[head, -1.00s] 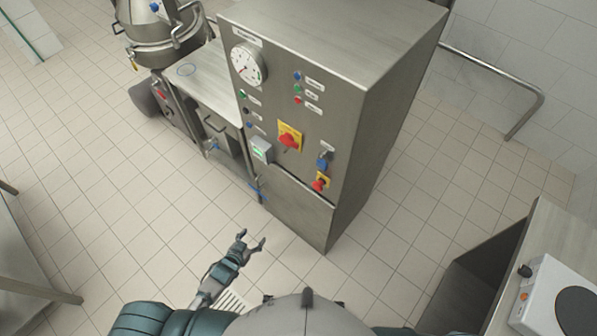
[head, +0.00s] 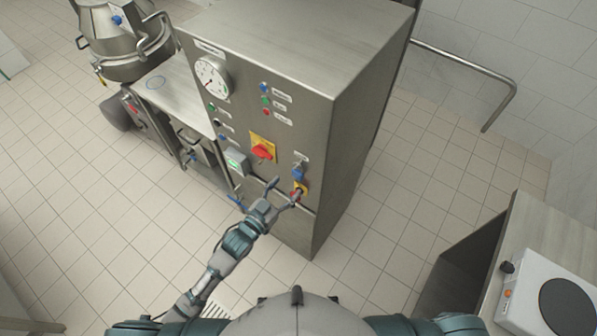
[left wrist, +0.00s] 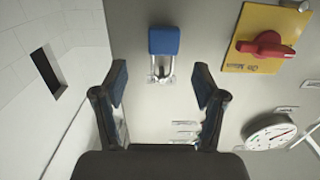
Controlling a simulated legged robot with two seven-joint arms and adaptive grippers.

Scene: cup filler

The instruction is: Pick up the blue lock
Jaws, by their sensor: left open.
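The blue lock (head: 298,174) is a blue padlock with a metal shackle. It hangs on the front panel of the steel cabinet, right of the red rotary switch. In the left wrist view the lock (left wrist: 163,41) is at top centre, ahead of and between the two fingers, with its shackle toward the gripper. My left gripper (head: 284,194) is open and empty, just below the lock in the head view. In the wrist view the gripper (left wrist: 162,80) has both fingers spread, with no visible contact with the lock. My right gripper is not in view.
The steel cabinet (head: 300,50) carries a red switch on a yellow plate (head: 262,149), a round gauge (head: 211,78) and small buttons. A lower yellow and red switch is partly covered by my left gripper. A counter with a hot plate (head: 556,290) stands at right.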

